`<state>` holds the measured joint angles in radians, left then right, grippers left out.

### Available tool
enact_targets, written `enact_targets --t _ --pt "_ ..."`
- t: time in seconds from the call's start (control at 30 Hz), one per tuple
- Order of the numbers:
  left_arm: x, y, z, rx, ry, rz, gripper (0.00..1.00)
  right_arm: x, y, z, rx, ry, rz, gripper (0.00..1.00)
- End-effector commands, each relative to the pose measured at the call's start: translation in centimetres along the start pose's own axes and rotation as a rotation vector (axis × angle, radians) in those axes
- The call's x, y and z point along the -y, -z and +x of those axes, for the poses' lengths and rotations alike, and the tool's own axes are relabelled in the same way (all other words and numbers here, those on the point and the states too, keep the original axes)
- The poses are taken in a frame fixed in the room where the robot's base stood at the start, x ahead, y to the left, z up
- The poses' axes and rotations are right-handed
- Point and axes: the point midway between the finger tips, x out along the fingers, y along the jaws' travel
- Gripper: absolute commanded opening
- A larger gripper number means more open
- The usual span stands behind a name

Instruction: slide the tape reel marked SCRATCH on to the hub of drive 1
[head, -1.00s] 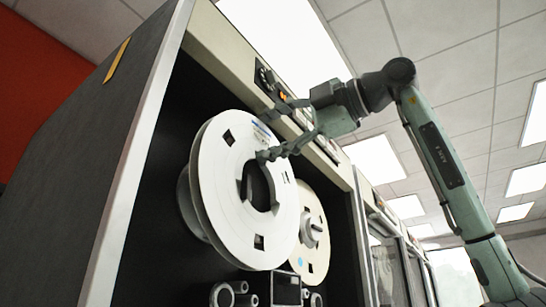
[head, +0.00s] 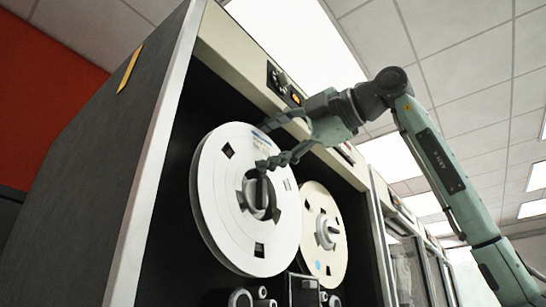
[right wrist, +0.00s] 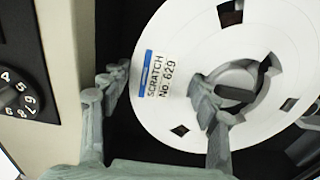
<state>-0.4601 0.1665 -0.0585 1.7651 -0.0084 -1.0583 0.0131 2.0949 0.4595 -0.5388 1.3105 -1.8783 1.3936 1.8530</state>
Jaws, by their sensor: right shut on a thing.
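The white SCRATCH reel (head: 219,209) faces me on the upper left of the drive's dark front. Its blue-striped label (right wrist: 159,75) reads SCRATCH No 629 in the right wrist view. The grey hub (head: 258,195) shows inside the reel's centre hole, so the reel is around it; whether it sits fully back I cannot tell. My right gripper (head: 265,146) is shut on the reel across its upper part. In the right wrist view (right wrist: 156,98) one finger is at the outer rim and the other at the centre hole. My left gripper is not in view.
A second cream reel (head: 313,262) sits on its own grey hub (head: 327,232), lower right. Grey rollers (head: 241,298) lie below. A control strip with a numbered dial (right wrist: 18,94) runs above, close to my gripper. The cabinet's side wall (head: 100,190) stands left.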

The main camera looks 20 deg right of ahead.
Motion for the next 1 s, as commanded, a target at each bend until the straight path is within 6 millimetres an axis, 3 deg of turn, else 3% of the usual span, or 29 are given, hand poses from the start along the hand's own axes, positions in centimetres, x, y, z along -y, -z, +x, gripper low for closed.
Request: enact_targets --t 0.77,0.8,1.0 --pt "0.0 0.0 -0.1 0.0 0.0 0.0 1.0 -0.2 0.1 2.5 -0.002 -0.005 0.0 0.07" --pt "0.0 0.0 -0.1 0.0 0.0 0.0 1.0 -0.2 0.1 2.5 -0.001 -0.006 0.0 0.63" --pt "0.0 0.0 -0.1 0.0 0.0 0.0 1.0 -0.2 0.0 2.5 -0.001 -0.004 0.0 0.85"
